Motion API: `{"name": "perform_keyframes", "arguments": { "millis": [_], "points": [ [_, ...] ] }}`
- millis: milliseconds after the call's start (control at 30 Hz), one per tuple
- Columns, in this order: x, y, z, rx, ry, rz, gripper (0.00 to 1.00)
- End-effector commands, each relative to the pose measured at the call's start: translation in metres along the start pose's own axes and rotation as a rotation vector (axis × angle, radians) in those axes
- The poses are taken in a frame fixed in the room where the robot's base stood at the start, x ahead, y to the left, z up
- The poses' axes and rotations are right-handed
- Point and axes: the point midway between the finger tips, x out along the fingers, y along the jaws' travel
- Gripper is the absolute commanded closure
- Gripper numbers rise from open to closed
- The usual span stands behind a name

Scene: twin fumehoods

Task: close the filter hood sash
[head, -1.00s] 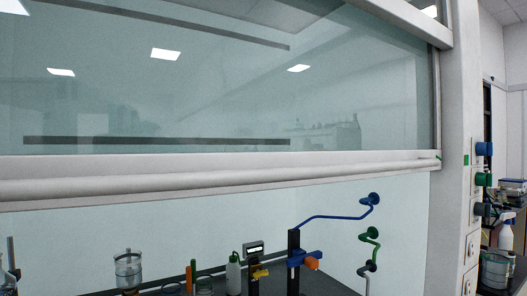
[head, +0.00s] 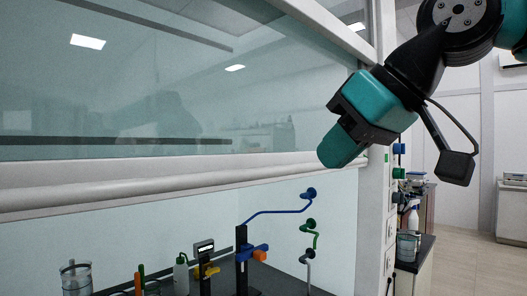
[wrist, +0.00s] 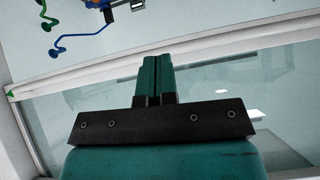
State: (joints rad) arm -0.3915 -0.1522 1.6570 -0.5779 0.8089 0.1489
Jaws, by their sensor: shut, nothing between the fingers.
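The hood sash is a glass pane (head: 140,105) with a white bottom rail and handle bar (head: 150,182). It stands raised, with an open gap below it showing the hood interior. My gripper (head: 330,158) comes in from the upper right in the head view, in front of the right end of the rail. In the wrist view the scene is upside down; the gripper's teal fingers (wrist: 151,62) are together and empty, overlapping the white rail (wrist: 90,78). I cannot tell whether they touch it.
Inside the hood, a black stand with blue and orange clamps (head: 243,262), a wash bottle (head: 181,273) and a glass vessel (head: 76,278) stand on the dark worktop. Coloured valve knobs (head: 399,174) line the right post. Open floor (head: 463,245) lies at the right.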

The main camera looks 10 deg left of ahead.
Motion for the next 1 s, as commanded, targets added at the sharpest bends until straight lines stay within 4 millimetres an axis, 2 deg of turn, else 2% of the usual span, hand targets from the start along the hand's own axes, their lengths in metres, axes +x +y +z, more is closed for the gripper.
{"name": "perform_keyframes", "arguments": {
  "millis": [33, 100, 233, 333, 467, 833, 1000],
  "points": [
    [-0.013, -0.004, -0.025, -0.027, 0.051, 0.004, 1.00],
    [-0.027, -0.009, -0.049, -0.053, 0.101, 0.008, 1.00],
    [-0.042, -0.016, -0.071, -0.079, 0.154, 0.011, 1.00],
    [-0.038, -0.017, -0.077, -0.083, 0.164, 0.010, 1.00],
    [-0.019, -0.018, -0.079, -0.083, 0.162, 0.009, 1.00],
    [0.056, -0.018, -0.094, -0.083, 0.161, 0.011, 1.00],
    [0.075, -0.015, -0.077, -0.082, 0.162, 0.012, 1.00]
  ]
}}
